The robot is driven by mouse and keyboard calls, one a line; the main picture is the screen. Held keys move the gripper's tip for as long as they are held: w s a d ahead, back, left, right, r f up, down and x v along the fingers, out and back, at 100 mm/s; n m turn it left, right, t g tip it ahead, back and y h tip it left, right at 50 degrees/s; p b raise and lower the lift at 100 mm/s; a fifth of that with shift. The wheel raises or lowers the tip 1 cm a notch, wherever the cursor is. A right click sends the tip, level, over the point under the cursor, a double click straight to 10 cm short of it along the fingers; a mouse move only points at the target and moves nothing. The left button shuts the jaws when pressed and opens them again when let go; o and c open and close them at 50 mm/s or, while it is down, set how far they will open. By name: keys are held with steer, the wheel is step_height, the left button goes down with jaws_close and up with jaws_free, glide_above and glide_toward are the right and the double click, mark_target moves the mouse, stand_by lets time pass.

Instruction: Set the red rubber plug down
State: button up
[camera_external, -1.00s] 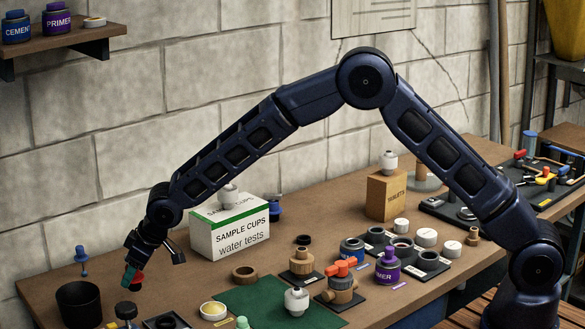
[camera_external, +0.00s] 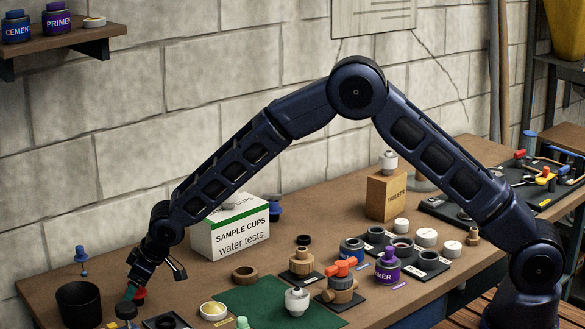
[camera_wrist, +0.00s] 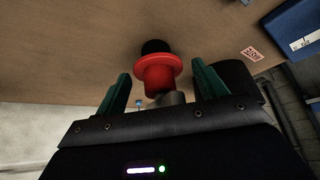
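The red rubber plug (camera_wrist: 157,72) shows in the wrist view between the two green fingers of my gripper (camera_wrist: 160,70), with a visible gap on each side. It has a wide red flange, and a dark round part lies just beyond it; I cannot tell if that belongs to the plug. My gripper is open. In the external view, my gripper (camera_external: 132,290) is low at the table's front left, and a small red part of the plug (camera_external: 140,293) shows beside a finger. The plug's underside and its contact with the table are hidden.
A black cup (camera_external: 79,305) stands close to the left of my gripper. A dark knobbed object (camera_external: 126,311) is just below it. A cream-filled dish (camera_external: 213,311) and green mat (camera_external: 258,312) lie to the right. The sample cups box (camera_external: 228,236) stands behind.

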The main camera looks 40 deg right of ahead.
steer(key=v, duration=1.2)
steer(key=shift+d+r, duration=0.1)
steer(key=shift+r, duration=0.1)
steer(key=s+d+r+m+h, duration=0.1)
steer(key=s+d+r, duration=0.2)
steer(key=d+r, duration=0.65)
steer(key=s+d+r+m+h, duration=0.15)
steer(key=d+r, duration=0.25)
steer(key=d, duration=1)
steer(key=s+d+r+m, duration=0.1)
steer(key=s+d+r, duration=0.2)
steer(key=d+r, duration=0.65)
steer(key=s+d+f+m, duration=0.1)
steer(key=s+d+m, duration=0.1)
steer(key=s+d, duration=1.1)
steer(key=s+d+f+m+h, duration=0.1)
steer(key=s+d+m, duration=0.2)
steer(key=s+d, duration=1)
steer(key=s, duration=0.4)
steer(key=shift+s+f, duration=0.2)
steer(key=shift+s, duration=0.05)
steer(key=shift+h, duration=0.25)
